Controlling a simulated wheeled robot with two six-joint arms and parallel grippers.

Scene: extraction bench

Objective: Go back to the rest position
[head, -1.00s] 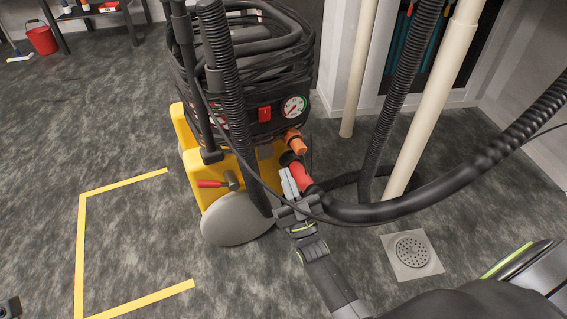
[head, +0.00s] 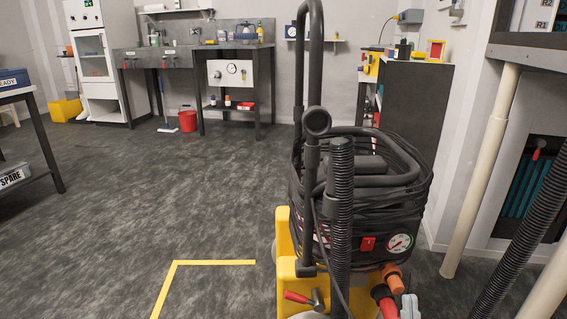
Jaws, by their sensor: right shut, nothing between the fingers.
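My right gripper (head: 410,307) shows only at the bottom edge, as light grey fingertips. It is shut and empty, close beside a red hose coupling (head: 384,297) at the lower front of the extraction machine. An orange port (head: 393,277) sits just above the coupling. Whether the fingertips touch the coupling cannot be told. The rest of my right arm is below the picture. My left gripper is out of view.
The extraction machine (head: 360,208) on its yellow base (head: 286,250) stands directly ahead, with a tall black handle (head: 299,90). Pale pipes (head: 481,175) and a black corrugated hose (head: 521,250) stand at the right. Open floor (head: 150,190) lies to the left.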

